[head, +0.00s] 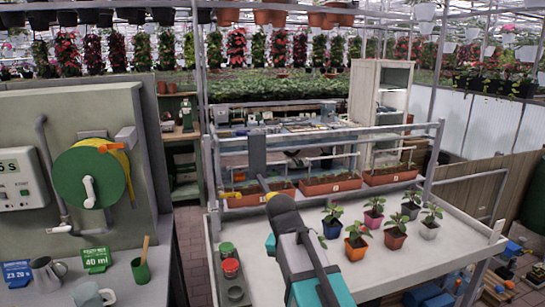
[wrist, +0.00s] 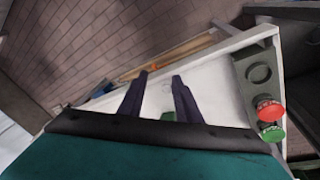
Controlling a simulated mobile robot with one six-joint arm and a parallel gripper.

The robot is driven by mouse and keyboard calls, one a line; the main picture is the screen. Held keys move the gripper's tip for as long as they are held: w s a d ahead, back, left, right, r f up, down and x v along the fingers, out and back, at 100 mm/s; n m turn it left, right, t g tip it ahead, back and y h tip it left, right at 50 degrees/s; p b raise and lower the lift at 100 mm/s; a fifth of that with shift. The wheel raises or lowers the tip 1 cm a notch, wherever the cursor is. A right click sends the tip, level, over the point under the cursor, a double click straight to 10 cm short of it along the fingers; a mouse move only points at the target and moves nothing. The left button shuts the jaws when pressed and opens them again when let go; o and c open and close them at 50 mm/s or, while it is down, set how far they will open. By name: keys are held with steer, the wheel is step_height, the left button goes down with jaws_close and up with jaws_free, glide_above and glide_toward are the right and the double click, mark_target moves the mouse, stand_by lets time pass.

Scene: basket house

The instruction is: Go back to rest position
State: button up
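My gripper (wrist: 161,76) shows in the wrist view with two dark fingers spread apart and nothing held between them. It is above the white bench top (wrist: 157,99), near the bench's edge. In the head view my arm reaches up from the bottom centre over the white bench (head: 400,262); the fingers cannot be made out clearly there. A grey holder (wrist: 259,73) with a red-capped item (wrist: 269,109) and a green-capped item (wrist: 272,132) lies to the right of the fingers in the wrist view.
Several small potted plants, one in an orange pot (head: 356,248), stand on the bench right of my arm. A left counter holds a grey jug (head: 47,273) and a green cup (head: 140,270). Brick floor (wrist: 85,45) lies beyond the bench.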

steer(key=s+d+f+g, duration=0.25)
steer(key=s+f, duration=0.35)
steer(key=f, duration=0.6)
steer(key=s+d+f+g+b, duration=0.15)
steer(key=s+d+f, duration=0.35)
steer(key=f, duration=0.8)
steer(key=s+d+f+g, duration=0.25)
steer(key=s+f, duration=0.45)
steer(key=f, duration=0.5)
steer(key=s+f+n+y, duration=0.2)
steer(key=s+f+n, duration=0.2)
steer(key=s+f, duration=1.1)
steer(key=shift+a+y, duration=0.3)
steer(key=shift+r, duration=0.1)
